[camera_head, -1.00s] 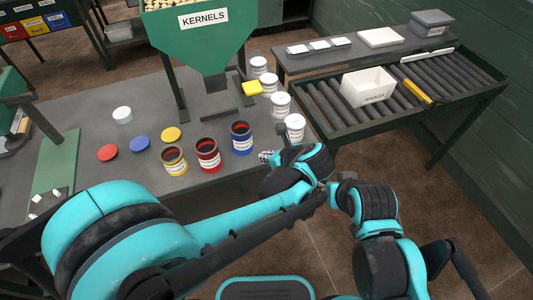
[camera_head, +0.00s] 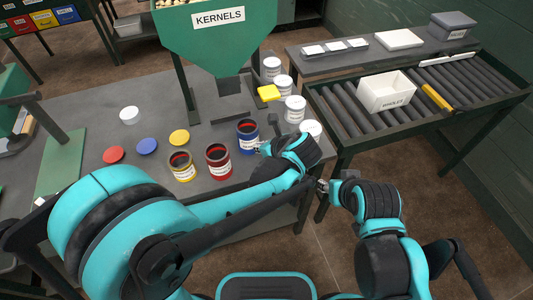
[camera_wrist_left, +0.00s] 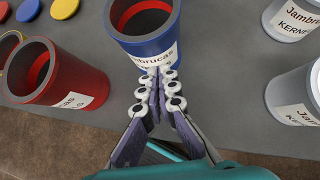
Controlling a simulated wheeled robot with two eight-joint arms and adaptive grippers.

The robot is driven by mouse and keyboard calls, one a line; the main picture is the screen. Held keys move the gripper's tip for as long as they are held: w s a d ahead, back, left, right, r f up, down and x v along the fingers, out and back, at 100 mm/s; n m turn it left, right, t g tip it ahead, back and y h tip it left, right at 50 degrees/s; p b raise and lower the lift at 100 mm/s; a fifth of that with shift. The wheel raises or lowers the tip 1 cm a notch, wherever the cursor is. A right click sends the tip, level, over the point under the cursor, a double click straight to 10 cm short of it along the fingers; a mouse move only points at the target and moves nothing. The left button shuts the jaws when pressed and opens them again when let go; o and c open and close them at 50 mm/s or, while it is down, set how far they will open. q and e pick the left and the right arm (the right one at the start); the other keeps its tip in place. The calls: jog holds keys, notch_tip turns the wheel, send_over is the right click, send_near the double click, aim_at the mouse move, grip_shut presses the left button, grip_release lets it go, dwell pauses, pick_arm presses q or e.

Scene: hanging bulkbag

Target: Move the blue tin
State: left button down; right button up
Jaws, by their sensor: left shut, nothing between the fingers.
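The blue tin (camera_head: 248,135) stands upright and open-topped on the grey table, with a red inside and a white label; it also shows at the top of the left wrist view (camera_wrist_left: 146,45). My left gripper (camera_head: 262,149) is right beside it on its near side. In the left wrist view the closed fingertips (camera_wrist_left: 160,78) are at the tin's label with nothing between them; I cannot tell whether they touch it. My right gripper (camera_head: 322,186) is small at the table's front edge, and its jaws are unclear.
A red tin (camera_head: 218,161) and a yellow tin (camera_head: 182,167) stand left of the blue one. Coloured lids (camera_head: 147,146) lie behind them. White labelled tins (camera_head: 295,109) line the table's right side. The KERNELS hopper (camera_head: 217,45) stands behind. A roller conveyor (camera_head: 350,112) is at right.

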aim_at(243, 127)
pick_arm(q)
jog(key=w+a, duration=0.4)
jog(key=w, duration=0.1)
jog(key=w+a, duration=0.1)
jog(key=w, duration=0.2)
jog(key=shift+w+a, duration=0.15)
jog(key=shift+a, duration=0.25)
jog(key=v, duration=0.3)
jog(key=s+d, duration=0.2)
jog(key=s, duration=0.1)
jog(key=s+d, duration=0.2)
jog(key=s, duration=0.1)
jog(key=s+d, duration=0.2)
jog(key=s, duration=0.1)
jog(key=shift+d, duration=0.1)
jog(key=shift+s+d, duration=0.35)
jog(key=shift+s, duration=0.15)
jog(key=shift+f, duration=0.1)
